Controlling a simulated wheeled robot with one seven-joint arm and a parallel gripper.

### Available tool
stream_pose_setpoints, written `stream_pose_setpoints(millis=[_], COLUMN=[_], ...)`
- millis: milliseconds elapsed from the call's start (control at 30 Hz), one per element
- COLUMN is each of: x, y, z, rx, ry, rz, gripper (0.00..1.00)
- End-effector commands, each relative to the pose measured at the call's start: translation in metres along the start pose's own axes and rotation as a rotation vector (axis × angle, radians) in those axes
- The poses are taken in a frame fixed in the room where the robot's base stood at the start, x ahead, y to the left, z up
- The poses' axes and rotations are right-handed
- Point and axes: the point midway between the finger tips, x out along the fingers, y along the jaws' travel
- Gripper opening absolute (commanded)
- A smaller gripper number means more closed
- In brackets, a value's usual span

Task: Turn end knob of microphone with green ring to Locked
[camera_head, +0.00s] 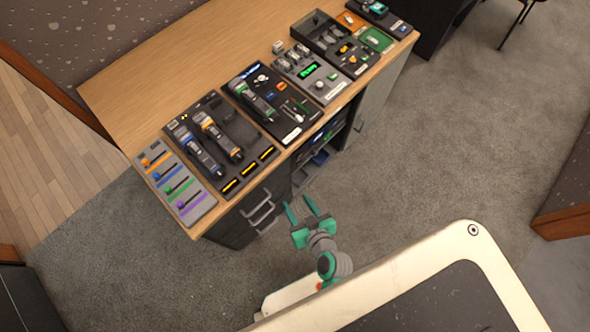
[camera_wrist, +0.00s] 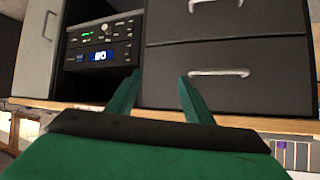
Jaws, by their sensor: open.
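A dark microphone with a green ring (camera_head: 256,100) lies on a black panel (camera_head: 292,134) near the middle of the wooden desk. Its end knob is too small for me to tell its setting. My gripper (camera_head: 300,206) is open and empty, in front of the desk and well apart from the microphone. In the wrist view my gripper (camera_wrist: 160,77) has its two green fingers spread toward the cabinet front; the microphone is not seen there.
Microphones with an orange ring (camera_head: 219,137) and a blue ring (camera_head: 196,150) lie on the panel to the left. A fader board (camera_head: 176,190) is at the desk's left end. Dark drawers (camera_wrist: 226,78) and a rack unit (camera_wrist: 98,53) are under the desktop. Carpet around my gripper is clear.

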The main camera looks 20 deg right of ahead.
Motion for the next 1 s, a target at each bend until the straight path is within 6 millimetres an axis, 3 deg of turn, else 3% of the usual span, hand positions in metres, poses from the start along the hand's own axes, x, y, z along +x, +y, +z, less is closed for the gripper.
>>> stream_pose_setpoints(millis=[500, 1000], x=[-0.061, -0.073], y=[-0.031, -0.038], z=[-0.001, -0.007], rx=[-0.045, -0.053], ry=[0.042, 0.065], rz=[0.091, 0.099], gripper=[0.47, 0.47])
